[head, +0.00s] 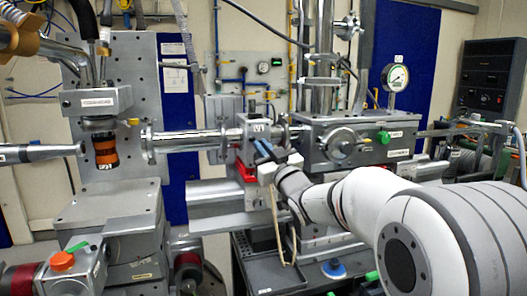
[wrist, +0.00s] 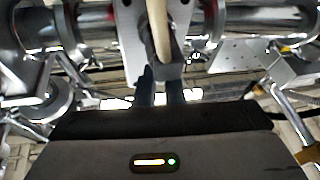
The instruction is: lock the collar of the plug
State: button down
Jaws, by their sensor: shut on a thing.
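My gripper (head: 263,146) is at the front of the grey box labelled V1 (head: 257,127), on the beam pipe in the middle of the head view. In the wrist view, the two dark blue fingers of my gripper (wrist: 163,82) are closed around a dark grey block, which looks like the plug (wrist: 170,71). A beige cable (wrist: 159,25) runs from the plug toward the top of that view. The cable also hangs in a loop below my wrist in the head view (head: 291,240). I cannot make out the collar or whether the plug is seated.
A steel pipe (head: 185,143) runs left from the V1 box. A grey housing (head: 360,135) with a round flange and a pressure gauge (head: 397,76) stands to the right. An orange and black cylinder (head: 105,152) hangs at left. A dark cart top (head: 275,272) lies below.

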jog(key=c, duration=1.5)
grip_release()
jog(key=b+v, duration=0.1)
jog(key=v, duration=0.6)
jog(key=shift+s+d+f, duration=0.1)
jog(key=shift+s+d, duration=0.15)
jog(key=shift+s, duration=0.05)
